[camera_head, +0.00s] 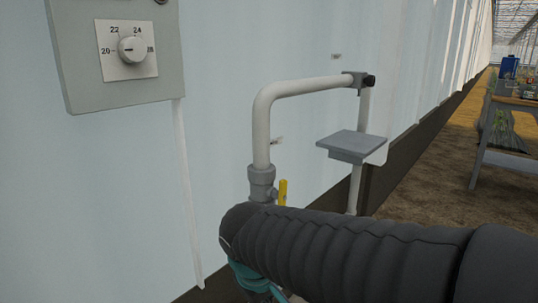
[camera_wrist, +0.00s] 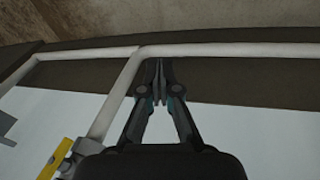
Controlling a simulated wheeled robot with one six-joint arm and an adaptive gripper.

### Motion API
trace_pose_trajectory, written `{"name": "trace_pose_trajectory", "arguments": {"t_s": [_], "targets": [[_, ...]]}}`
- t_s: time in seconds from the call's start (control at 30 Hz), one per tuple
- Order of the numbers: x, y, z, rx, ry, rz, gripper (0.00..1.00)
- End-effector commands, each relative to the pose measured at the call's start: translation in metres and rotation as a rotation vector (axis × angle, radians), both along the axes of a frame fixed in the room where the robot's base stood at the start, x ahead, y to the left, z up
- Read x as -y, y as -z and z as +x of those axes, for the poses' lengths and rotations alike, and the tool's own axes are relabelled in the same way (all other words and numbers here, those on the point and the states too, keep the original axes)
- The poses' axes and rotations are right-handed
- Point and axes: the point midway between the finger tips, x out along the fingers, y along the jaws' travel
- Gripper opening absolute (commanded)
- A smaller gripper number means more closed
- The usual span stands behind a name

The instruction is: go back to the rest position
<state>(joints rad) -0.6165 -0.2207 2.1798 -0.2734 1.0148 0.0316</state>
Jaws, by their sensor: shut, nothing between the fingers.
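My gripper (camera_wrist: 160,68) shows in the wrist view with its two fingers together and nothing between them. Its fingertips appear close to a white pipe that crosses the view; I cannot tell whether they touch. In the head view my black sleeved arm spans the lower right, and the gripper's fingers are hidden. A white pipe (camera_head: 262,130) rises from a grey fitting, bends and runs right along the wall. A yellow handle (camera_head: 283,192) stands upright beside the fitting, partly behind my arm. It also shows in the wrist view at the lower left (camera_wrist: 54,158).
A grey control box with a numbered dial (camera_head: 131,48) hangs at the upper left. A small grey shelf-like plate (camera_head: 352,144) juts out by the pipe. A workbench (camera_head: 510,105) with a blue container (camera_head: 509,67) stands at the far right. The dirt floor between is open.

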Motion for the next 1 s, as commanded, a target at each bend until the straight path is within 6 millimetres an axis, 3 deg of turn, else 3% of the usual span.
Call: {"name": "trace_pose_trajectory", "arguments": {"t_s": [0.1, 0.4, 0.53, 0.7, 1.0], "targets": [[0.038, -0.013, -0.021, 0.007, 0.123, 0.11, 0.0], [0.113, -0.037, -0.07, 0.099, 0.444, 0.316, 0.0], [0.141, -0.052, -0.083, 0.163, 0.548, 0.341, 0.0], [0.161, -0.071, -0.087, 0.226, 0.622, 0.351, 0.0], [0.166, -0.072, -0.087, 0.23, 0.64, 0.349, 0.0]]}}
